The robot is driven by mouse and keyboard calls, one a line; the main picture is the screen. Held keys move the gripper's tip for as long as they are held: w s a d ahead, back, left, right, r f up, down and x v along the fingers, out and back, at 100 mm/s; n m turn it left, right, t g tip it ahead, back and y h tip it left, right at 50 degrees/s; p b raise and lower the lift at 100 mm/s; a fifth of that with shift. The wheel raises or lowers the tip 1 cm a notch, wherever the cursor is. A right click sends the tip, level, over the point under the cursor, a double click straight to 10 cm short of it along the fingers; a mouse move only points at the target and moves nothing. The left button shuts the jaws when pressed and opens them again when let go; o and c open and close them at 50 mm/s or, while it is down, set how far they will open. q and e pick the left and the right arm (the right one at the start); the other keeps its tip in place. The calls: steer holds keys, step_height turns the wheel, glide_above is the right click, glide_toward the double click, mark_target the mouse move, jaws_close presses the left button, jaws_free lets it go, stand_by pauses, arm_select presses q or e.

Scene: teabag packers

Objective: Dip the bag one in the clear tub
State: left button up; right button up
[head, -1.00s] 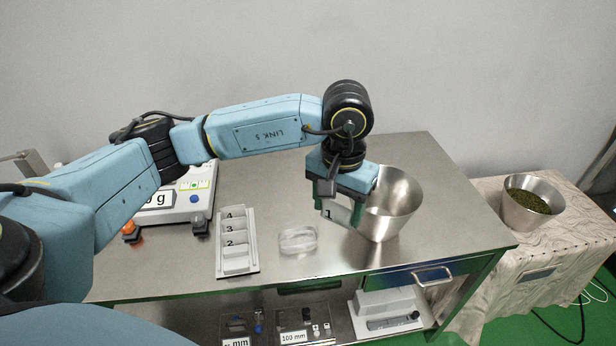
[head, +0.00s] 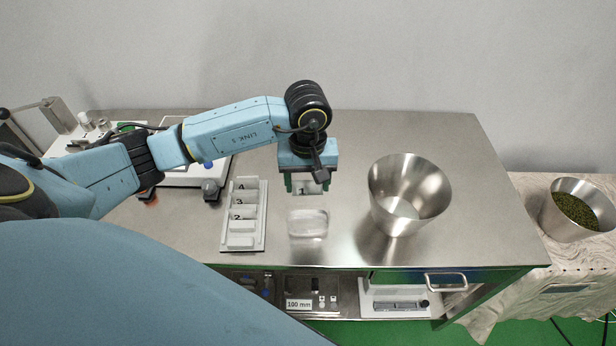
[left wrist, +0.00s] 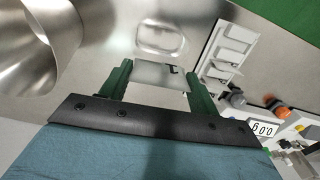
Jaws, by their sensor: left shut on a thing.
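Bag one, a pale flat packet marked 1 (head: 304,188), is between the green fingers of my left gripper (head: 307,184), which is shut on it. In the head view it hangs just behind the clear tub (head: 308,224), a small see-through dish on the steel table. In the left wrist view the bag (left wrist: 158,76) hangs between the fingers, and the tub (left wrist: 160,40) shows beyond it. The bag appears above the tub's level; the exact gap cannot be told. My right gripper is not in view.
A white rack (head: 260,240) with bags marked 2, 3 and 4 stands left of the tub. A large steel bowl (head: 408,194) stands to the right. A scale (head: 195,178) is behind the rack at left. Table space behind the bowl is clear.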

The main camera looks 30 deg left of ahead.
mark_target(308, 196)
arm_select(q)
steer(key=shift+f, duration=0.4)
steer(key=shift+f+b, duration=0.2)
steer(key=shift+b, duration=0.15)
steer(key=shift+f+b, duration=0.3)
steer(key=shift+f, duration=0.2)
steer(key=shift+f+b, duration=0.45)
steer(key=shift+f, duration=0.3)
steer(key=shift+f+b, duration=0.45)
steer(key=shift+f, duration=0.3)
steer(key=shift+f+b, duration=1.75)
steer(key=shift+f, duration=0.15)
steer(key=shift+f+b, duration=1.05)
steer(key=shift+f, duration=0.1)
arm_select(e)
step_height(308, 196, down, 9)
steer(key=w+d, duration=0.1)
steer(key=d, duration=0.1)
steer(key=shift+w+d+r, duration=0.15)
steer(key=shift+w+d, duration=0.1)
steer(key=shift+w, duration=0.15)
